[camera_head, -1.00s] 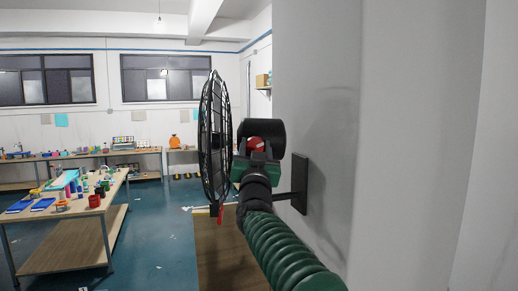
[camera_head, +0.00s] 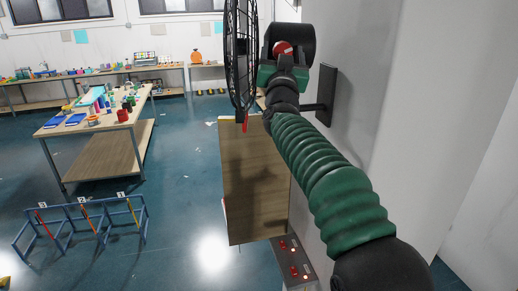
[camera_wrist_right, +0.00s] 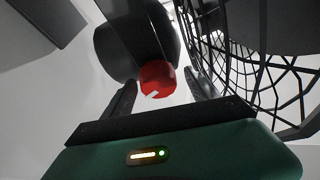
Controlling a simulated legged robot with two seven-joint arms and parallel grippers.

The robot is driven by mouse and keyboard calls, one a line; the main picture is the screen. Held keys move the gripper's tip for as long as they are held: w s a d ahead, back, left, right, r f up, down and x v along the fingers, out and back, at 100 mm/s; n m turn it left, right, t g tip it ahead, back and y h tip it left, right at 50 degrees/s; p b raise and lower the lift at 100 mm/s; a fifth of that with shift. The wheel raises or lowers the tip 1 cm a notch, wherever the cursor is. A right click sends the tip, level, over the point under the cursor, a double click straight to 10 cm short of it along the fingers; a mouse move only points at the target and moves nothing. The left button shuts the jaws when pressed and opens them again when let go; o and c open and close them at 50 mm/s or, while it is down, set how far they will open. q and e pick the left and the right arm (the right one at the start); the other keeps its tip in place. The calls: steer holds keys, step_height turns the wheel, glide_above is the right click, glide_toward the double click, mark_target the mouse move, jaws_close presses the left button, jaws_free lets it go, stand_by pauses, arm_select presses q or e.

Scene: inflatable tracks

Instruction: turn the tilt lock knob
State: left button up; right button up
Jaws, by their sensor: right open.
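The tilt lock knob (camera_head: 282,49) is a round red knob with a white mark. It sits on the dark housing (camera_head: 298,42) of a wall-mounted black caged fan (camera_head: 240,60). My right gripper (camera_head: 283,67) is green and black and reaches up to the knob from below. In the right wrist view, the red knob (camera_wrist_right: 157,79) shows between the two dark fingers of the right gripper (camera_wrist_right: 160,88). The fingers are open, with a gap on each side of the knob. How deep the knob sits between them is unclear. My left gripper is out of view.
The fan cage (camera_wrist_right: 255,70) is close on the right in the wrist view. A black wall plate (camera_head: 326,95) and grey wall (camera_head: 415,110) are beside my arm. Below are a brown tabletop (camera_head: 250,180), a panel with red buttons (camera_head: 293,262) and a blue rack (camera_head: 82,228).

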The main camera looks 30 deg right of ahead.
steer(key=n+t+y, duration=0.1)
steer(key=n, duration=0.2)
steer(key=shift+d+y, duration=0.1)
steer(key=shift+y, duration=0.3)
steer(key=b+v, duration=1)
steer(key=v, duration=0.7)
steer(key=w+a+f+n+g+y+b, duration=0.1)
steer(key=w+a+f+y+b, duration=0.1)
steer(key=f, duration=0.7)
steer(key=w+a+f+n+g+y+b, duration=0.1)
steer(key=w+a+f+y, duration=0.1)
steer(key=f, duration=0.8)
steer(key=w+a+f+n+g+y+b, duration=0.1)
steer(key=w+a+f+n+y+b, duration=0.1)
steer(key=f, duration=0.7)
steer(key=shift+a+f+g+y+b, duration=0.3)
steer(key=shift+a+g+y, duration=0.1)
steer(key=shift+a+y, duration=0.3)
steer(key=shift+w, duration=0.15)
steer(key=shift+c, duration=0.2)
